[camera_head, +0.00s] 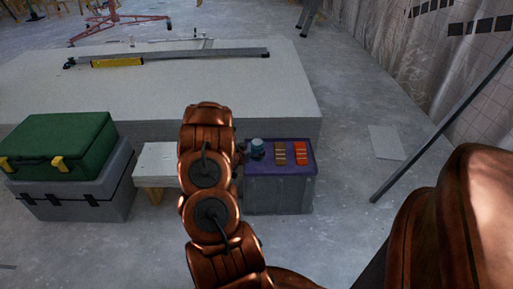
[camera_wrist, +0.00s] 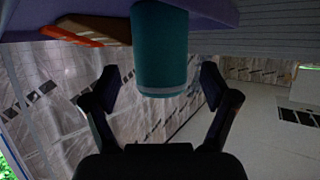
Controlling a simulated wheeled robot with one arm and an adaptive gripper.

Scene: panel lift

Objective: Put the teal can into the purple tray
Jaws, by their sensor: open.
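The teal can (camera_head: 257,146) is at the left part of the purple tray (camera_head: 282,170) in the head view, upright. In the wrist view the teal can (camera_wrist: 160,45) fills the top middle, and the purple tray (camera_wrist: 215,12) shows behind it; its contact with the tray floor is out of frame. My gripper (camera_wrist: 160,76) is open, with one dark finger on each side of the can's free end and visible gaps between them. In the head view my arm hides most of the gripper.
Brown bars (camera_head: 280,153) and orange bars (camera_head: 300,153) lie in the tray, right of the can. The tray is on a grey box (camera_head: 280,197). A white-topped stand (camera_head: 156,165) and a green toolbox (camera_head: 60,145) are to the left. A large panel stack (camera_head: 200,90) is behind.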

